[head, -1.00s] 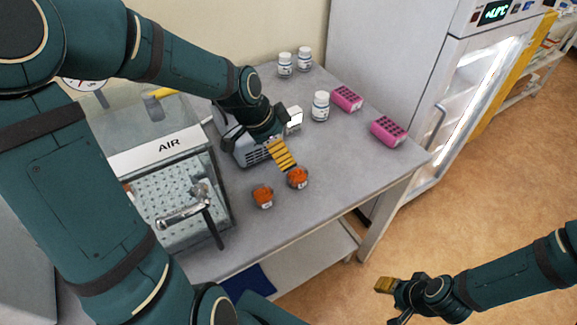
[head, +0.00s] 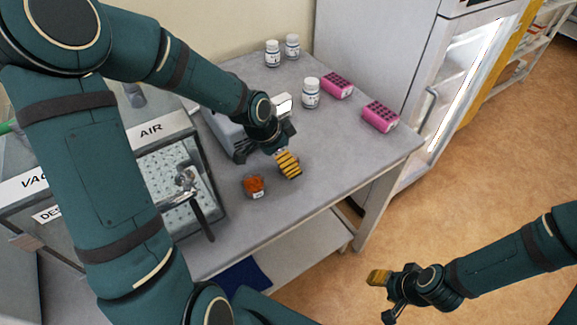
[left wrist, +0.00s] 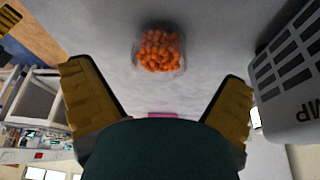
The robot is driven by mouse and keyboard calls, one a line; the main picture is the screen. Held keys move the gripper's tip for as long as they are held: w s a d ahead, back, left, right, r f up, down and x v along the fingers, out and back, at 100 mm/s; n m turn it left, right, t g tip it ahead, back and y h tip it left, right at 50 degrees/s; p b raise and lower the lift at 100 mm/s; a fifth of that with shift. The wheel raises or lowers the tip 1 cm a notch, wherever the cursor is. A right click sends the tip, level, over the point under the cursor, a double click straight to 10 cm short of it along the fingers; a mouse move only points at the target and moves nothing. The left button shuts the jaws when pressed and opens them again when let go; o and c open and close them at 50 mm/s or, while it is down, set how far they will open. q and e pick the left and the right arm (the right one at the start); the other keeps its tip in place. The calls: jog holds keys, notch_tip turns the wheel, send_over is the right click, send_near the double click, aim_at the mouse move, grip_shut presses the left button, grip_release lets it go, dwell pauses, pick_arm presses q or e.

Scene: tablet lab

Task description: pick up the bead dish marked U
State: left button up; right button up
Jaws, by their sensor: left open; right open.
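A small clear dish of orange beads (head: 253,186) stands on the grey bench near its front edge. Its white label is too small to read. A second bead dish is hidden behind my left gripper (head: 288,164) in the head view. In the left wrist view, one dish of orange beads (left wrist: 158,50) shows ahead of and between the open fingers of my left gripper (left wrist: 158,78), not touched by them. No letter can be read on it. My right gripper (head: 380,278) is open and empty, over the floor, away from the bench.
Two pink racks (head: 380,116) and several white bottles (head: 311,93) stand farther back on the bench (head: 330,150). A grey device (left wrist: 300,75) stands close beside the left gripper. A glass chamber marked AIR (head: 165,160) is at left. The bench's front right is clear.

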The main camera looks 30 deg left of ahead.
pick_arm(q)
jog(key=b+x, duration=0.1)
jog(key=x, duration=0.2)
jog(key=shift+f, duration=0.25)
jog(key=c, duration=1.3)
jog(key=shift+r, duration=0.15)
